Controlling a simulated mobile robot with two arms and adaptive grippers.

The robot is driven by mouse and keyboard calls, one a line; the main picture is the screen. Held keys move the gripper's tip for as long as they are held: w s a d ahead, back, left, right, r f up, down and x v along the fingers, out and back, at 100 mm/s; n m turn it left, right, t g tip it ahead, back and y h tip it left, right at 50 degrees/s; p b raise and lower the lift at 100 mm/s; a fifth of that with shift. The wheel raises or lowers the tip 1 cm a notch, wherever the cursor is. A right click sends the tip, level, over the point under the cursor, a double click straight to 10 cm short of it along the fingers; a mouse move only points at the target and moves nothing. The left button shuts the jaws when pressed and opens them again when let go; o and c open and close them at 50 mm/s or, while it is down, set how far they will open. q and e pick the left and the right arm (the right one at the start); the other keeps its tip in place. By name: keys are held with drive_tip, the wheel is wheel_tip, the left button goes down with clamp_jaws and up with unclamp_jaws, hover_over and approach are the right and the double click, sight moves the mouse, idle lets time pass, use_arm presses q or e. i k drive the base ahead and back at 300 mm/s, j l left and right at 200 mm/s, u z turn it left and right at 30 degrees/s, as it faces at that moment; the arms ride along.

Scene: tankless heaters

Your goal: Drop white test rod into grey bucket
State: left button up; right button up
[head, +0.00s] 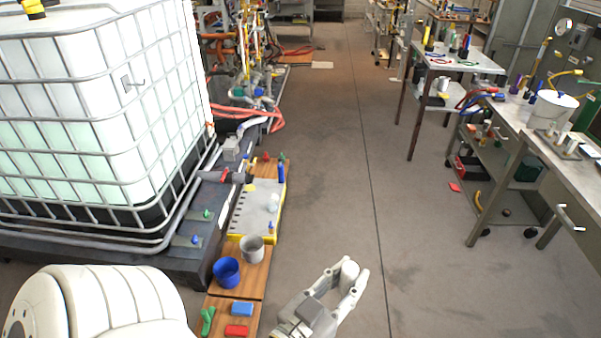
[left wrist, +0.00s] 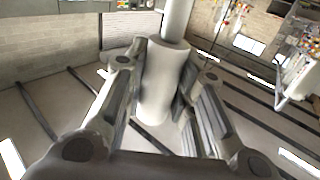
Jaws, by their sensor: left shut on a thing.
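My left gripper (head: 347,281) is at the bottom middle of the head view, above the floor and right of the wooden board. It is shut on the white test rod (head: 349,271), whose rounded end shows between the fingers. In the left wrist view the rod (left wrist: 160,88) stands between both fingers (left wrist: 164,92), with a narrower part beyond it. The grey bucket (head: 252,250) stands on the wooden board, left of and farther away than my gripper. Its inside is partly visible. My right gripper is not in view.
A blue bucket (head: 226,273) stands close beside the grey one. Blue (head: 242,309), red (head: 236,330) and green (head: 208,320) pieces lie on the board's near part. A caged white tank (head: 95,110) stands at left. The middle floor (head: 340,190) is clear.

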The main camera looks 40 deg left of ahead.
sight(253, 249)
drive_tip(key=i+u, duration=0.25)
drive_tip(key=i, duration=0.25)
drive_tip(key=i+l+u, duration=0.1)
drive_tip(key=i+u, duration=0.15)
drive_tip(key=i, duration=0.25)
drive_tip(key=i+l+u, duration=0.15)
drive_tip(key=i+u, duration=0.15)
drive_tip(key=i, duration=0.2)
drive_tip(key=i+j+u, duration=0.15)
drive_tip(key=i+u, duration=0.65)
drive_tip(key=u, duration=0.15)
drive_tip(key=i+l+u, duration=0.2)
drive_tip(key=i+u, duration=0.3)
drive_tip(key=i+j+u, duration=0.3)
drive_tip(key=i+u, duration=0.2)
